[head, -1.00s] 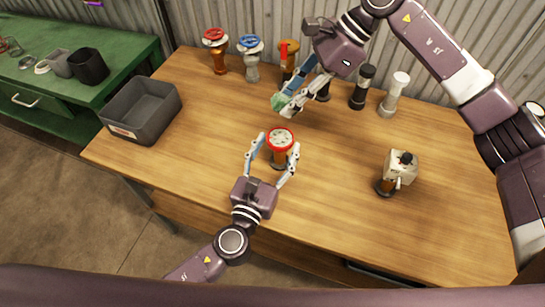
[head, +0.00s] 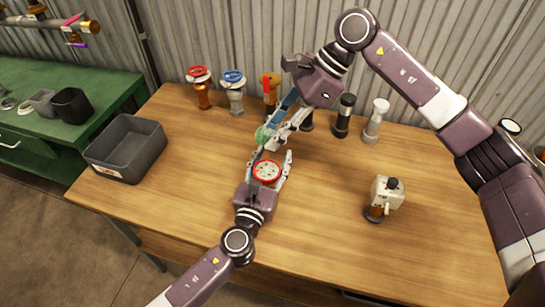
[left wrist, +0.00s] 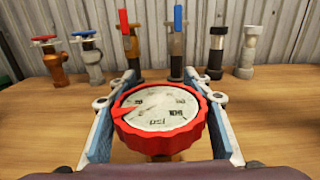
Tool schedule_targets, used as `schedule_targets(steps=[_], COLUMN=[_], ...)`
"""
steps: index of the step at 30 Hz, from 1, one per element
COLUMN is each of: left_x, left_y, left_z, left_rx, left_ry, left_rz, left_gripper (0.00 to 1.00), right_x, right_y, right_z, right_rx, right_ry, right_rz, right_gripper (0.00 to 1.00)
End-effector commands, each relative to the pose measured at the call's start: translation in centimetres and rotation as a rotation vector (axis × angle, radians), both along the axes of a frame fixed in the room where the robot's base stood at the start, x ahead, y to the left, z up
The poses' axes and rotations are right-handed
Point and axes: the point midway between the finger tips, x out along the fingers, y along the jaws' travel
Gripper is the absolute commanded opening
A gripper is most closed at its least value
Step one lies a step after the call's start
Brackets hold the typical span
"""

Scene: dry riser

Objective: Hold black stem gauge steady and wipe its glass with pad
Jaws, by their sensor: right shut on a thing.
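The gauge (head: 266,172) stands upright on the table, with a red rim and a pale dial facing up. In the left wrist view its red-rimmed dial (left wrist: 158,112) is large and central; the little stem showing below looks brownish, and the rest is hidden. My left gripper (head: 271,160) has its fingers apart, one on each side of the gauge, with no clear contact. It also shows in the left wrist view (left wrist: 160,92). My right gripper (head: 268,140) is shut on a green pad (head: 263,133), just behind the gauge and apart from its glass.
A grey bin (head: 128,148) is at the left of the table. A red-wheel valve (head: 202,88), a blue-wheel valve (head: 234,90) and several other fittings line the back. A pale boxy fitting (head: 385,195) stands at the right. The front of the table is clear.

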Motion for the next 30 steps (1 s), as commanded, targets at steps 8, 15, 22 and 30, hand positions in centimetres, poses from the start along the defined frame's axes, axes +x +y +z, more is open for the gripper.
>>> schedule_targets(steps=[8,15,22,30], left_x=[0.0,0.0,0.0,0.0], left_y=[0.0,0.0,0.0,0.0], left_z=[0.0,0.0,0.0,-0.1], left_rx=[0.000,0.000,0.000,0.000], left_ry=[0.000,0.001,0.001,0.001], left_rz=[0.000,0.000,0.000,0.000], left_gripper=[0.13,0.00,0.00,0.00], right_x=[0.0,0.0,-0.9,-1.2], right_y=[0.0,0.1,2.8,3.8], right_z=[0.0,0.0,-0.2,-1.2], right_rx=[0.000,-0.002,-0.181,-0.344], right_ry=[0.000,0.000,-0.027,-0.068], right_rz=[0.000,0.001,0.021,-0.001], right_gripper=[0.06,0.06,0.06,0.06])
